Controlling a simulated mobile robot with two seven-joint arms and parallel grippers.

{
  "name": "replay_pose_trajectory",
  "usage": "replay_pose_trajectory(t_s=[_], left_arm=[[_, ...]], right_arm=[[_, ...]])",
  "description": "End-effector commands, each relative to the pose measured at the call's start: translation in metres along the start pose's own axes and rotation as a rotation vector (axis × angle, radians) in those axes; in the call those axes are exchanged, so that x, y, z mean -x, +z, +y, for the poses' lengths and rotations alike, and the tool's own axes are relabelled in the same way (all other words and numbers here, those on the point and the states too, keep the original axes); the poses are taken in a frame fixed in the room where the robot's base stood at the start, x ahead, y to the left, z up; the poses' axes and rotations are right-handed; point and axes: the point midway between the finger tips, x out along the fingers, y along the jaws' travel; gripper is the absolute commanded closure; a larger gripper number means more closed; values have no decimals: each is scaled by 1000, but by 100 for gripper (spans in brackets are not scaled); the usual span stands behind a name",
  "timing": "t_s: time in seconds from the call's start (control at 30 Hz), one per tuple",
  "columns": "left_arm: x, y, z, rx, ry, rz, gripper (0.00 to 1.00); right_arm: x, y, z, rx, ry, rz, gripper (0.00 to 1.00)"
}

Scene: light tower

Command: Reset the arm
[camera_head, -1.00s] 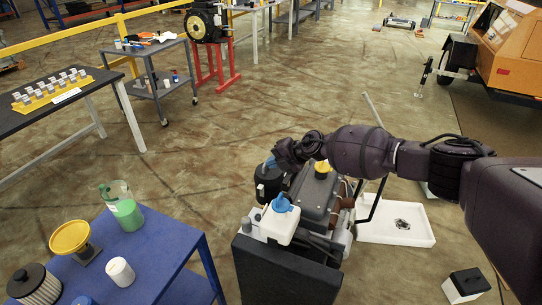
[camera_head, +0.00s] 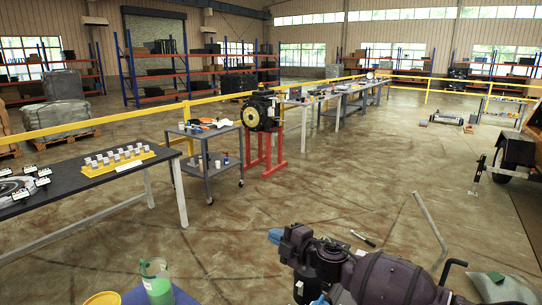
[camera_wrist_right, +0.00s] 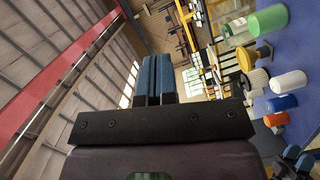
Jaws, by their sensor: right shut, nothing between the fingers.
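My right arm comes in from the lower right in the head view. Its gripper (camera_head: 275,236) points left, with blue fingertips, above the floor. In the right wrist view the two blue fingers (camera_wrist_right: 155,78) lie side by side, shut, with nothing between them.
A dark table with a yellow tray (camera_head: 118,160), a grey cart (camera_head: 207,165) and a black engine on a red stand (camera_head: 277,165) stand beyond. The middle floor is open.

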Motion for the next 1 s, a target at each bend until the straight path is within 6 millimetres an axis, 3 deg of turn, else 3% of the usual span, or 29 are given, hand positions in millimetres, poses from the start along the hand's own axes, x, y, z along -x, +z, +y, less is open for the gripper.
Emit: replay_pose_trajectory(t_s=[0.2,0.47,0.77,1.0], left_arm=[[-2,2,0,0,0,3,58],[-5,4,1,0,0,4,58],[-8,5,1,-1,1,10,58],[-10,7,2,-1,1,13,58]], right_arm=[[31,-19,-22,-308,109,-83,100],[90,-11,-57,-651,199,-224,100],[183,10,-115,-984,286,-412,100],[272,21,-174,-1187,362,-583,100]])
